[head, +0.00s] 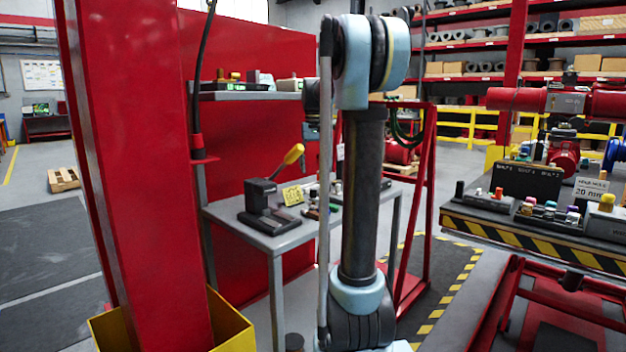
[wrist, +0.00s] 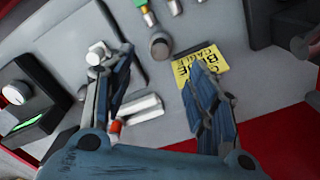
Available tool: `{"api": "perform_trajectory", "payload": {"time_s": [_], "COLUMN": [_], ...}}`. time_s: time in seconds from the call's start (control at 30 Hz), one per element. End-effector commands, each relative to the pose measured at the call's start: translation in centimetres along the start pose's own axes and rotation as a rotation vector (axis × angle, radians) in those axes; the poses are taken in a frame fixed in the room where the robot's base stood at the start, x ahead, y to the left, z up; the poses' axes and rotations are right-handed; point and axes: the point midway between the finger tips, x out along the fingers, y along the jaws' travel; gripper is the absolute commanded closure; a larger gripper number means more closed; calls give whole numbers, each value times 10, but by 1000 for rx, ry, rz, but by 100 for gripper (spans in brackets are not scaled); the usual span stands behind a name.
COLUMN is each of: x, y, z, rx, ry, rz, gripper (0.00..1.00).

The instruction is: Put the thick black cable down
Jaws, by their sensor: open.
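My gripper (wrist: 158,62) is open in the wrist view, its two blue-grey fingers spread apart above a grey bench top (wrist: 60,45). No cable shows between the fingers. In the head view, my gripper is not visible, hidden behind my arm. A black cable (head: 203,60) hangs along the red panel at the left of that view and ends at a red fitting (head: 197,145). I cannot tell if it is the thick black cable. Dark looped cables (head: 400,130) hang on the red frame behind my arm.
The wrist view shows a pale block (wrist: 140,108) and a dark device with a green light (wrist: 30,110). A striped-edge table (head: 540,240) stands right.

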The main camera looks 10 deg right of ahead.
Motion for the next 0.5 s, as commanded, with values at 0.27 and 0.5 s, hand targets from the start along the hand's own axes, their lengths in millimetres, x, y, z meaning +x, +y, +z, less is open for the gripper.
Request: {"api": "perform_trajectory", "payload": {"time_s": [0.27,0.5], "x": [-14,-7], "y": [0,-1], "z": [0,29], "rx": [0,-5], "ry": [0,12], "rz": [0,0], "gripper": [48,48]}}
